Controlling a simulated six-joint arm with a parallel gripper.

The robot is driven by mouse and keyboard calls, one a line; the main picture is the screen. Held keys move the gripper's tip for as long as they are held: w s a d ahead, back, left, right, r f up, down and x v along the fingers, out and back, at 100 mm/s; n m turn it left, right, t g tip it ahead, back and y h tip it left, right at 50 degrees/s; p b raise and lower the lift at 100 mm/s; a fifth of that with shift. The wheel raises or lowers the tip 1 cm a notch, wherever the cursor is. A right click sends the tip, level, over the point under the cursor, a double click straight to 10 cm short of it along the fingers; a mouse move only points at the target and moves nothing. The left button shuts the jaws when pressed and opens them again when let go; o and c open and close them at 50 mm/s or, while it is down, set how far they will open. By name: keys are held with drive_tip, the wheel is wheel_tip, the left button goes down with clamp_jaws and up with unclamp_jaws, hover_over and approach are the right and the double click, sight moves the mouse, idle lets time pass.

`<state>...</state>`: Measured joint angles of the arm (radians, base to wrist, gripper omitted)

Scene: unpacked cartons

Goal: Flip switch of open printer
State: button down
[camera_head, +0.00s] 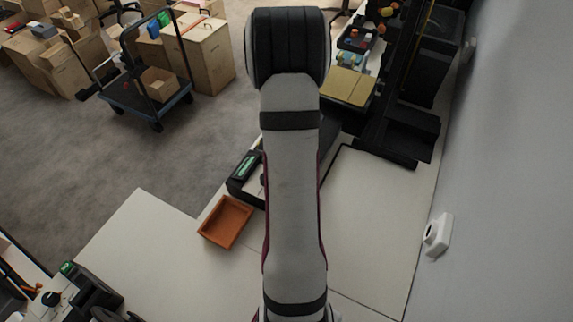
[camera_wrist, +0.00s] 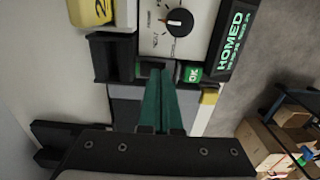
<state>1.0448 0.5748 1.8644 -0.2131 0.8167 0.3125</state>
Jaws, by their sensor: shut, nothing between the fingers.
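The printer's control panel (camera_wrist: 156,45) shows in the wrist view, pale with a black round knob (camera_wrist: 180,22) and a red mark beside it. A dark screen (camera_wrist: 232,40) right of it reads "HOMED". A green "OK" button (camera_wrist: 194,73) lies below the knob. My gripper (camera_wrist: 155,72) has teal fingers, shut and empty, with their tips over the dark strip left of the button. I cannot tell whether they touch it or which part is the switch. In the head view, a black unit with a green-lit screen (camera_head: 246,166) is partly hidden behind my arm; my gripper is hidden.
An orange tray (camera_head: 226,221) lies on the pale table (camera_head: 140,245). A second black device (camera_head: 85,293) stands at lower left. A black-framed machine (camera_head: 408,130) stands at upper right, near the grey wall. A cart (camera_head: 145,100) and cartons (camera_head: 205,55) stand on the floor.

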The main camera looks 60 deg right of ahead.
drive_tip(key=shift+f, duration=0.35)
drive_tip(key=shift+r, duration=3.55)
drive_tip(key=w+a+r+n, duration=0.2)
drive_tip(key=a+r, duration=0.1)
drive_tip(key=a, duration=0.4)
drive_tip(key=w+a+r+n, duration=0.2)
drive_tip(key=w+a+r, duration=0.1)
drive_tip(key=a, duration=0.5)
drive_tip(key=s+a+r+n+y, duration=0.1)
drive_tip(key=s+a+n, duration=0.3)
drive_tip(key=a, duration=0.7)
drive_tip(key=s+a+n, duration=0.4)
drive_tip(key=s+a, duration=0.4)
drive_tip(key=a, duration=0.3)
drive_tip(key=shift+a+r+y, duration=0.2)
drive_tip(key=shift+r+y, duration=0.2)
